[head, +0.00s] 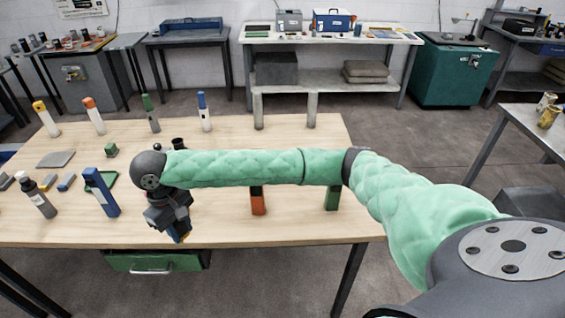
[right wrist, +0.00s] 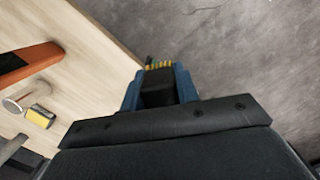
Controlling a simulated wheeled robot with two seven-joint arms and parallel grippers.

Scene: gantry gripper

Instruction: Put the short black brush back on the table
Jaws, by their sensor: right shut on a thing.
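My right gripper (head: 180,238) points down near the front edge of the wooden table (head: 290,228). In the right wrist view its blue fingers (right wrist: 160,88) are shut on a black thing (right wrist: 157,87), which I take to be the short black brush. Yellowish strips show at the finger ends, and most of the held thing is hidden. In that view the fingers lie over the grey floor, beside the table edge. The brush cannot be made out in the head view. My left gripper is not in view.
An orange block (head: 258,201) and a green block (head: 332,198) stand right, partly behind my arm. A green drawer (head: 155,261) hangs below. The front tabletop between gripper and orange block is clear.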

